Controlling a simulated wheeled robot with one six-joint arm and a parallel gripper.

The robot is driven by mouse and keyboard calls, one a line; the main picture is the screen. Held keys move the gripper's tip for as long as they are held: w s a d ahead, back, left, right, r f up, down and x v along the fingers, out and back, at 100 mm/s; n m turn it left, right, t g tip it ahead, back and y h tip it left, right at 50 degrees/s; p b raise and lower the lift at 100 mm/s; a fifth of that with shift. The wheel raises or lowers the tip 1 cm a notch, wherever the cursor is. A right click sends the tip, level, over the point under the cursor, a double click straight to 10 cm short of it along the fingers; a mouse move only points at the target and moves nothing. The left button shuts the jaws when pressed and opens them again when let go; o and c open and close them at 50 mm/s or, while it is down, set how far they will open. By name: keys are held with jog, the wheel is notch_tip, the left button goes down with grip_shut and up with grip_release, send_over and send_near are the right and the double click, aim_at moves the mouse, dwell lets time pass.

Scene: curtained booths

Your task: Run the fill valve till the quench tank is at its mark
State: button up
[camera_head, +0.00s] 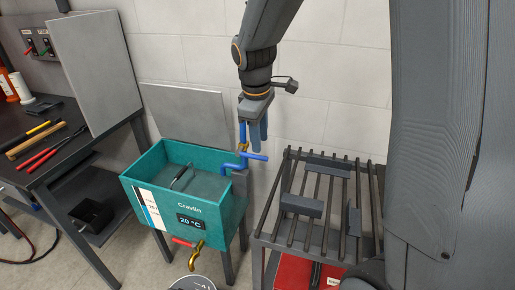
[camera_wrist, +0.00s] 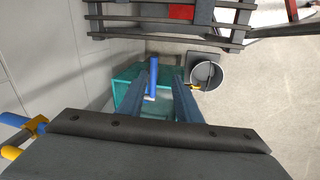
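The teal quench tank (camera_head: 215,232) stands against the wall, with a 20 °C display and a white-and-blue gauge strip (camera_head: 150,208) on its front. Its mark is too small to read. A cranked blue bar (camera_head: 254,157), seemingly the fill valve's, lies at the tank's right rim, by a brass fitting (camera_head: 243,133). My gripper (camera_head: 259,145) points down just above the bar. In the wrist view, its fingers (camera_wrist: 160,88) are apart, with a blue bar (camera_wrist: 153,75) showing between them; contact cannot be told. The tank (camera_wrist: 127,75) shows beneath. The water level is hard to make out.
A red-handled brass drain tap (camera_head: 195,250) is on the tank's front, above a bucket (camera_head: 192,283). A slatted dark rack (camera_head: 290,238) stands close on the right. A workbench with tools (camera_head: 45,145) is on the left. A grey panel (camera_head: 185,112) stands behind the tank.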

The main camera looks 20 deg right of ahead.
aim_at(259, 156)
jog(key=shift+n, duration=0.4)
jog(key=shift+w+d+f+p, duration=0.15)
jog(key=shift+w+f, duration=0.3)
jog(key=shift+f, duration=0.7)
jog(key=shift+w+d+f+p, duration=0.1)
jog(key=shift+w+f+p, duration=0.25)
jog(key=shift+f, duration=0.8)
jog(key=shift+w+d+f+p, duration=0.1)
jog(key=shift+w+f, duration=0.45)
jog(key=shift+f, duration=0.6)
grip_shut()
